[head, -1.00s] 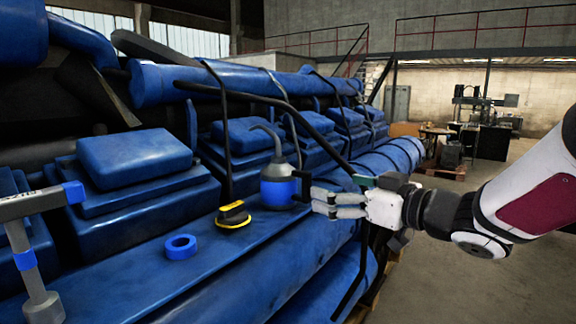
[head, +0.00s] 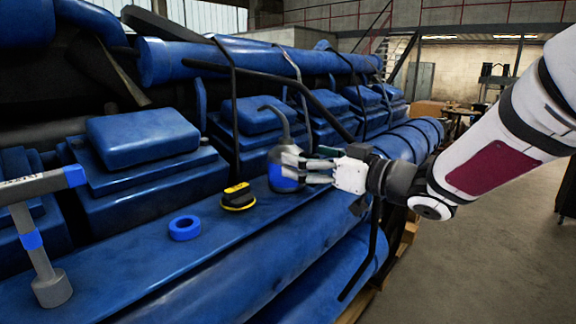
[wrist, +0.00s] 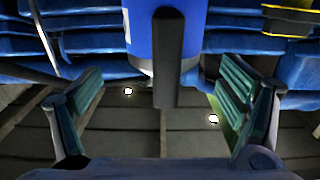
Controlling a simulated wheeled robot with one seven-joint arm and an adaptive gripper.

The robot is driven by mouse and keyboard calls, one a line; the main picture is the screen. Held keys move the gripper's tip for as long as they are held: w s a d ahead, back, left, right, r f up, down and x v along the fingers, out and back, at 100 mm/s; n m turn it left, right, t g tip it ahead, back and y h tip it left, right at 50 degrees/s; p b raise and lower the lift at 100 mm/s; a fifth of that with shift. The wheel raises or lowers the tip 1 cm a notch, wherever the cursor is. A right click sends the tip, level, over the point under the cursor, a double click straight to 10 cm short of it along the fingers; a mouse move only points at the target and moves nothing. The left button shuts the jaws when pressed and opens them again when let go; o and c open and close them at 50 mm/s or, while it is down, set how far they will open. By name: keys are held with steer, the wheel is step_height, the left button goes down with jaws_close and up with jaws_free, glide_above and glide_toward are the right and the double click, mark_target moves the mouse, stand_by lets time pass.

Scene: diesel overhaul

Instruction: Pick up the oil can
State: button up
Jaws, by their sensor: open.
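The oil can (head: 286,184) stands upright on the blue engine ledge, with a blue lower body, a grey top and a thin curved spout. My gripper (head: 306,166) is at its right side, and its fingers overlap the can in the head view, hiding part of its body and handle. In the wrist view the can's blue body (wrist: 140,32) fills the upper middle. Its dark upright handle (wrist: 168,70) shows between the two spread green-padded fingers, with gaps on both sides. I cannot tell how far the handle reaches in between the pads.
A black and yellow cap (head: 238,197) and a blue ring (head: 184,228) lie on the ledge (head: 130,270) left of the can. A grey hammer-like tool (head: 45,240) stands at far left. Dark pipes and blue covers rise behind. Open floor (head: 480,240) lies right.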

mark_target(297, 152)
steer(key=x, duration=0.3)
steer(key=shift+a+r+p, duration=0.2)
steer(key=shift+a+p, duration=0.1)
steer(key=shift+a, duration=0.15)
steer(key=shift+w+a, duration=0.4)
steer(key=c, duration=1.6)
steer(key=shift+c, duration=0.3)
steer(key=shift+r, duration=0.15)
